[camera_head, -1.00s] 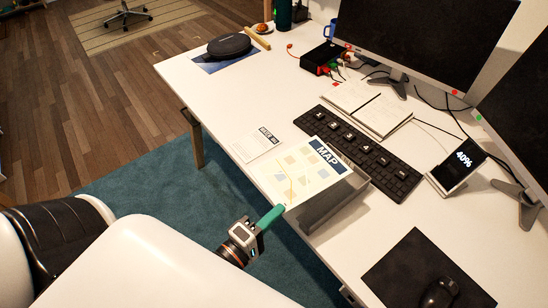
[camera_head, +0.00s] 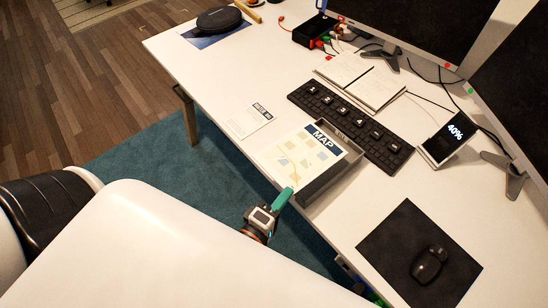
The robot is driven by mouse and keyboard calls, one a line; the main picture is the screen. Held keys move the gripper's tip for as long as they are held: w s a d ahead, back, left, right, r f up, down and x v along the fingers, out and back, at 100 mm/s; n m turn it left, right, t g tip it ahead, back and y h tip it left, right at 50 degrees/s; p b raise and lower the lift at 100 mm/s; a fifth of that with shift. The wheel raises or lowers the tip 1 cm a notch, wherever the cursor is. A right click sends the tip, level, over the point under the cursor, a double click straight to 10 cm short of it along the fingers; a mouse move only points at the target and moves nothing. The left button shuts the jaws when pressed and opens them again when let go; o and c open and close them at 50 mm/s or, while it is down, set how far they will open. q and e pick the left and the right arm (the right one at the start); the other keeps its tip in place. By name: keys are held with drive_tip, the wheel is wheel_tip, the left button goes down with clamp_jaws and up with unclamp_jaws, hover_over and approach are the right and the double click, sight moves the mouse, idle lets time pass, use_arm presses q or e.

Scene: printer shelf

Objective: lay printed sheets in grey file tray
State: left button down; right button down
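A printed map sheet (camera_head: 296,160) with a dark "MAP" banner lies over the grey file tray (camera_head: 328,179) at the desk's front edge. The tray's back and right front walls show around the sheet, but its floor is hidden. My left gripper (camera_head: 283,198), with green fingers, is at the sheet's near corner beside the tray. Its fingers look closed together on that corner, though the contact is small in view. A second printed sheet (camera_head: 247,121), white with a dark heading, lies flat on the desk left of the tray. My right gripper is not in view.
A black keyboard (camera_head: 350,121) stands close behind the tray. An open notebook (camera_head: 362,82) lies behind it, and a phone on a stand (camera_head: 445,140) is to the right. A mouse (camera_head: 429,264) rests on a dark mat. Bare desk lies between tray and mat.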

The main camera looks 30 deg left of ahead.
sight(301, 185)
use_arm(q)
drive_tip(key=w, duration=0.1)
drive_tip(key=w+p, duration=0.1)
drive_tip(key=w+d+r+p, duration=0.1)
drive_tip(key=shift+w+d, duration=0.1)
drive_tip(key=shift+w, duration=0.1)
drive_tip(key=shift+w+d+g, duration=0.15)
drive_tip(key=shift+w+g, duration=0.15)
drive_tip(key=shift+w, duration=0.05)
drive_tip(key=shift+w+d+f+g+p, duration=0.1)
drive_tip(key=shift+w+f+g+p, duration=0.15)
drive_tip(key=shift+f+p, duration=0.3)
drive_tip(key=shift+w+d+f+g+p, duration=0.1)
drive_tip(key=shift+w+f+g+p, duration=0.05)
drive_tip(key=shift+w+f+p, duration=0.3)
drive_tip(key=shift+w+d+f+p, duration=0.2)
drive_tip(key=shift+f+p, duration=0.2)
drive_tip(key=shift+f, duration=0.2)
drive_tip(key=shift+a, duration=0.1)
drive_tip(key=c, duration=1.6)
unclamp_jaws()
